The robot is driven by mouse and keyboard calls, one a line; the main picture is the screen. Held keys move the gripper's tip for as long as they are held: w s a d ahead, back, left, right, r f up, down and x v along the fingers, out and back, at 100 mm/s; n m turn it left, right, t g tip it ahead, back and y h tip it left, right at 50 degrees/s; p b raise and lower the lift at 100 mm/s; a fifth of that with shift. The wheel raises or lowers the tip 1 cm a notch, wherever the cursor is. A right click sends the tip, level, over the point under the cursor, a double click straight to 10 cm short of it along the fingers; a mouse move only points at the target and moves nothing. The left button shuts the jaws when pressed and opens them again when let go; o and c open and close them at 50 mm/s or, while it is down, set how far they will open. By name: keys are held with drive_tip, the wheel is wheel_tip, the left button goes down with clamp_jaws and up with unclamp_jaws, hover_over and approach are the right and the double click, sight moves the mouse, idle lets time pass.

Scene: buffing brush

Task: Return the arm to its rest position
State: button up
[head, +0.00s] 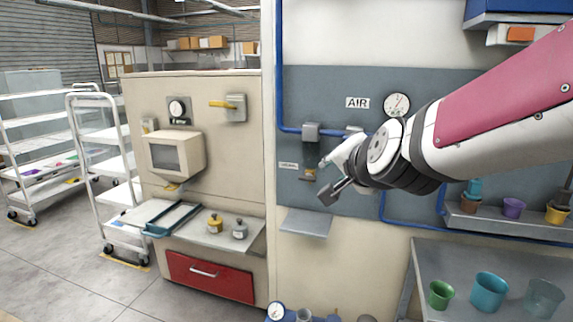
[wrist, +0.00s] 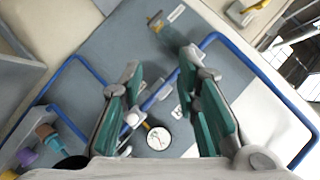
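My gripper (head: 332,180) is at the end of my arm, which reaches in from the right in the head view, in front of the grey wall panel. In the wrist view my gripper (wrist: 161,62) shows two fingers with green pads. They stand apart with nothing between them; the panel shows through the gap. My gripper appears to be in free air. I cannot make out a buffing brush in either view.
The grey panel (head: 340,88) carries a gauge (head: 397,104), blue pipe and a small shelf (head: 307,222). Colored cups stand on a bench (head: 440,262) at lower right. A beige machine (head: 205,95) with a red drawer (head: 208,277) and white carts (head: 103,150) stand left.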

drive_tip(key=s+d+f+n+g, duration=0.3)
drive_tip(key=s, duration=0.7)
drive_tip(key=s+d+f+n+g+h, duration=0.1)
drive_tip(key=s+d+f+n+g, duration=0.1)
drive_tip(key=s, duration=0.7)
drive_tip(key=s+d+f+n+g, duration=0.3)
drive_tip(key=s+f+n, duration=0.1)
drive_tip(key=s, duration=0.6)
drive_tip(key=shift+s+d+g+h, duration=0.3)
drive_tip(key=shift+s+d+g, duration=0.05)
drive_tip(key=shift+g, duration=0.05)
